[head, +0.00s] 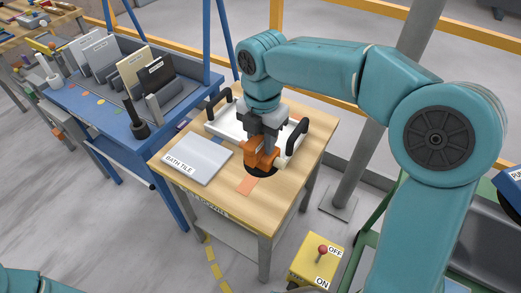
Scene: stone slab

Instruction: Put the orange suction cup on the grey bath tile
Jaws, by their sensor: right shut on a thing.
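The grey bath tile (205,153) lies flat on the left part of a wooden-topped table, with a white front edge lettered BATH TILE. My right gripper (262,142) points down over the table, to the right of the tile. It is shut on the orange suction cup (261,158), whose dark underside faces down. The cup is apart from the tile; whether it touches the tabletop or hangs just above it, I cannot tell. My left gripper is out of view; only a bit of teal arm shows at the bottom left.
A white tray (226,127) with black handles stands behind the cup. An orange patch (247,185) marks the wooden tabletop (220,193) in front. A blue bench (98,110) with upright boards is at left. A yellow switch box (314,262) stands at front right.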

